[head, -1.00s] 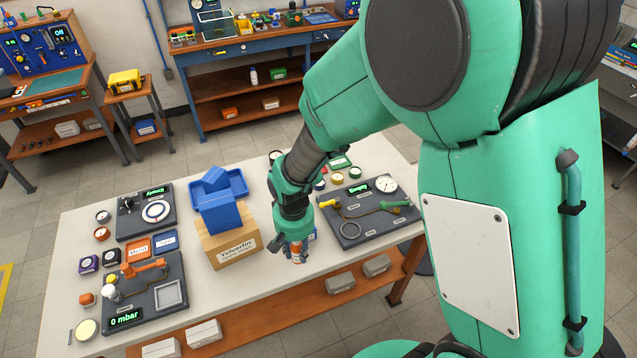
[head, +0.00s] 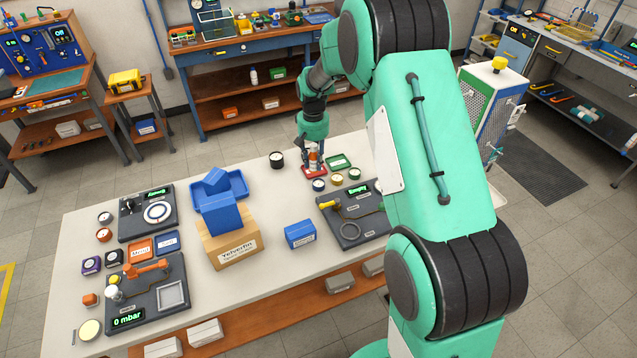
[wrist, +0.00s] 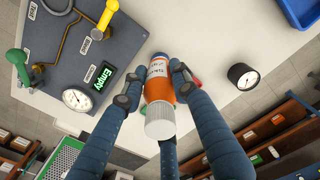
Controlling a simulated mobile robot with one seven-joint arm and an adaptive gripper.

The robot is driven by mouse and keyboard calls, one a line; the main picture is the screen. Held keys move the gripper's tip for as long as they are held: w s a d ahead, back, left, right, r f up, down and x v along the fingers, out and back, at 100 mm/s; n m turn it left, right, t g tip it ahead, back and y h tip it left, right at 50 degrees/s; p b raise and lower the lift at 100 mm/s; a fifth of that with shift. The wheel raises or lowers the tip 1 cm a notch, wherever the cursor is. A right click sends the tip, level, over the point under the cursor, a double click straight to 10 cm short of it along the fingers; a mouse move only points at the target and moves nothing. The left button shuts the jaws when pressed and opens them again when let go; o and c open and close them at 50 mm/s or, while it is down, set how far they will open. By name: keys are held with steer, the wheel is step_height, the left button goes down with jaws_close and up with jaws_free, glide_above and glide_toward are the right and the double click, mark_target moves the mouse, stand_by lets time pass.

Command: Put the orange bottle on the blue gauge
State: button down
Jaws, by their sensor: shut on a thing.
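The orange bottle (wrist: 160,88) has a white label and a white ribbed cap. My gripper (head: 313,160) is shut on it at the back right of the white table; it also shows in the wrist view (wrist: 156,82), with the cap towards the camera. In the head view the bottle (head: 313,158) is small and partly covered by the fingers. The blue gauge (head: 319,185) is a small round dial on the table, just in front of my gripper and apart from the bottle.
A red tray (head: 314,171) lies under or right behind the bottle; the gap is unclear. A green tray (head: 339,161), a black gauge (head: 277,160), a yellowish gauge (head: 337,179) and a green gauge (head: 354,174) are close. A dark panel (head: 340,213) and blue box (head: 300,234) stand nearer.

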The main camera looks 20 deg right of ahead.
steer(key=shift+w+d+r, duration=0.15)
steer(key=shift+w+d, duration=0.45)
steer(key=shift+d, duration=0.1)
steer(key=shift+w+d+r, duration=0.1)
steer(key=shift+w+d, duration=0.5)
steer(key=shift+d, duration=0.05)
glide_above(319, 183)
steer(key=shift+w+f, duration=0.1)
steer(key=shift+f, duration=2.4)
steer(key=shift+f+b, duration=0.5)
steer(key=shift+f, duration=2)
steer(key=shift+f, duration=0.2)
steer(key=c, duration=1.4)
jaws_free()
steer(key=shift+o, duration=0.2)
steer(key=shift+r, duration=0.15)
